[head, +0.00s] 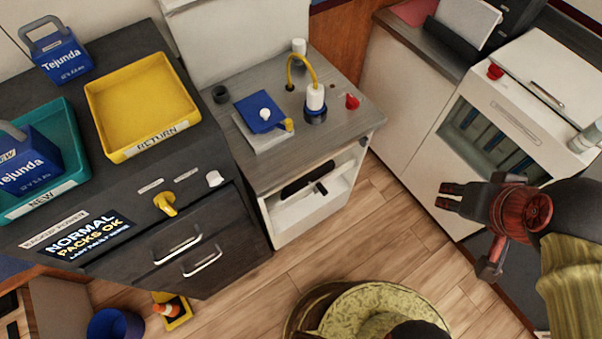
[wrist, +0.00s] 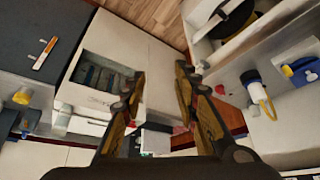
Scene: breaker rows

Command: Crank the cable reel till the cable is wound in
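My gripper (head: 447,196) is at the right in the head view, empty, in front of the white cabinet. In the wrist view its two fingers (wrist: 160,78) stand apart with nothing between them. A dark, round-edged part that looks like the reel (head: 308,181) sits in the open front of the middle cabinet, apart from my gripper. It also shows in the wrist view (wrist: 231,20). I cannot make out its crank clearly. A yellow cable (head: 301,60) arches to a white and blue plug (head: 315,101) on the grey top. How much cable is out is not clear.
A blue box with a white knob (head: 265,112) and a red knob (head: 352,101) are on the middle top. A yellow RETURN tray (head: 152,139) and a teal NEW tray (head: 70,186) stand at left. Wood floor (head: 375,235) is free before the middle cabinet.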

